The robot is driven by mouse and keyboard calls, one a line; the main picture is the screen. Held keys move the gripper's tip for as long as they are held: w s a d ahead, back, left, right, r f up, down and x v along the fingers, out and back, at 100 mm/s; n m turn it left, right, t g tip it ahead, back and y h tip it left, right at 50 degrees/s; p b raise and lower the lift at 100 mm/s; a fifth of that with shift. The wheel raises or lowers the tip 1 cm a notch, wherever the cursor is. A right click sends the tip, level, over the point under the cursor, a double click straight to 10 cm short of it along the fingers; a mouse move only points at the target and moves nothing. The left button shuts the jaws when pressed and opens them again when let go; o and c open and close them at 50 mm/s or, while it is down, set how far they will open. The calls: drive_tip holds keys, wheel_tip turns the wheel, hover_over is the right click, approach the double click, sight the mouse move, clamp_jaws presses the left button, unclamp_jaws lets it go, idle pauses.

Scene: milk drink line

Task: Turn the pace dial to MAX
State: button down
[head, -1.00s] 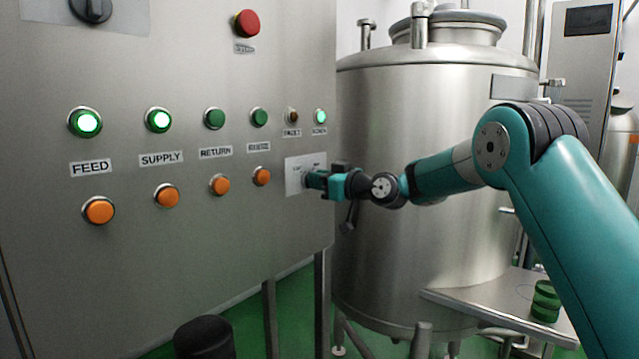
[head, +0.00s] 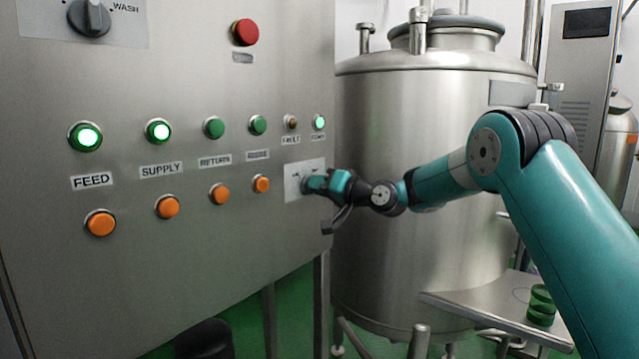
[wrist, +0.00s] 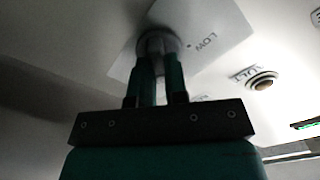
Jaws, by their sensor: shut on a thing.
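The pace dial (wrist: 158,41) is a round grey knob on a pale label plate (head: 292,188) at the lower right of the steel panel. My gripper (wrist: 158,66) is shut on the dial, with a finger on each side of it. In the head view my gripper (head: 309,184) reaches the plate from the right and hides most of the dial. In the wrist view the word LOW shows on the plate to the right of the dial. The MAX mark is not readable, and the dial's pointer cannot be made out.
Lit green FEED (head: 85,137) and SUPPLY (head: 159,131) buttons sit left on the panel, with orange buttons below. The FAULT lamp (wrist: 262,81) is close to the plate. A red button (head: 245,32) is higher up. A steel tank (head: 430,130) stands behind my arm.

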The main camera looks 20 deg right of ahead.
drive_tip(key=shift+m, duration=0.5)
drive_tip(key=c, duration=1.1)
unclamp_jaws()
drive_tip(key=shift+c, duration=0.2)
drive_tip(key=shift+d, duration=0.1)
drive_tip(key=b+v, duration=0.4)
drive_tip(key=v, duration=1.3)
drive_tip(key=shift+s, duration=0.15)
drive_tip(key=shift+d, duration=0.1)
